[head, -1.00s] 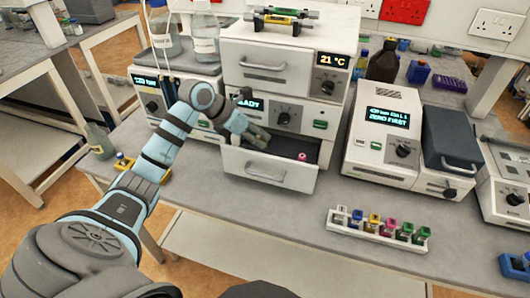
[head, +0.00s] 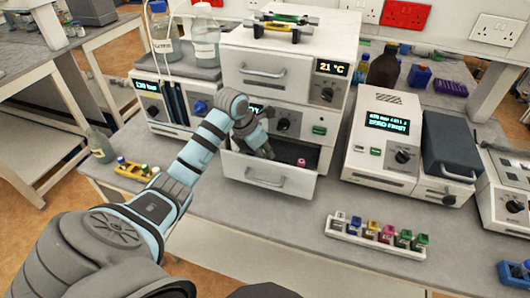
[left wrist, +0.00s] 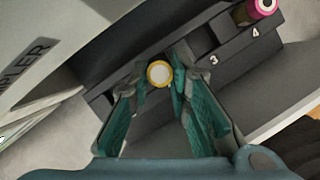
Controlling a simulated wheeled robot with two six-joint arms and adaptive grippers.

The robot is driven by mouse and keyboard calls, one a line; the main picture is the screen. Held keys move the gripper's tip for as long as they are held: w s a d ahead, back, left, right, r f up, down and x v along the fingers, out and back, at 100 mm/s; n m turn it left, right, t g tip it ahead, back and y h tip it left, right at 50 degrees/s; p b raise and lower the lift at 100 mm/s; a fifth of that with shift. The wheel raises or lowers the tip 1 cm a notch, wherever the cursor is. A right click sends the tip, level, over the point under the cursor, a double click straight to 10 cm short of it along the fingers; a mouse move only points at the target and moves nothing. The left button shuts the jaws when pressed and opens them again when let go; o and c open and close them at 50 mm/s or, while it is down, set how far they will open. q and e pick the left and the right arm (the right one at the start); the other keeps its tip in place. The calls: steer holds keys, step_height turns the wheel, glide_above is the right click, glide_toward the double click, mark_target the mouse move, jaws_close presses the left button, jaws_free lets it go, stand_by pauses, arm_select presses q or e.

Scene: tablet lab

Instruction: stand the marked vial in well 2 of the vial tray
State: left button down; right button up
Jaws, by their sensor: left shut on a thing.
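My left gripper (head: 264,150) reaches down into the open drawer of the white instrument. In the left wrist view its fingers (left wrist: 160,78) are closed on a round vial (left wrist: 159,73) with a white top and yellow rim, seen end-on. The dark vial tray (left wrist: 243,72) is in the drawer; numbers 3 and 4 show on it. A pink-capped vial (left wrist: 264,6) stands by number 4 and also shows in the head view (head: 301,162). Well 2 is not clearly visible; the fingers cover that side. I cannot tell whether the held vial touches the tray. My right gripper is not in view.
A white rack (head: 345,236) with several coloured vials stands on the bench in front. A yellow rack (head: 131,170) sits at the left. The white drawer front (head: 265,178) stands out toward me. A second instrument (head: 383,145) is to the right.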

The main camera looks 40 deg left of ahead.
arm_select(q)
steer(key=shift+w, duration=0.1)
steer(key=shift+f, duration=0.3)
steer(key=shift+s+d+f+b, duration=0.15)
steer(key=shift+s+b, duration=0.15)
steer(key=shift+b, duration=0.1)
steer(key=c, duration=1.5)
jaws_free()
steer(key=shift+w+f, duration=0.15)
steer(key=shift+w, duration=0.05)
steer(key=v, duration=0.9)
steer(key=shift+w+p, duration=0.25)
steer(key=shift+p, duration=0.15)
steer(key=shift+w, duration=0.1)
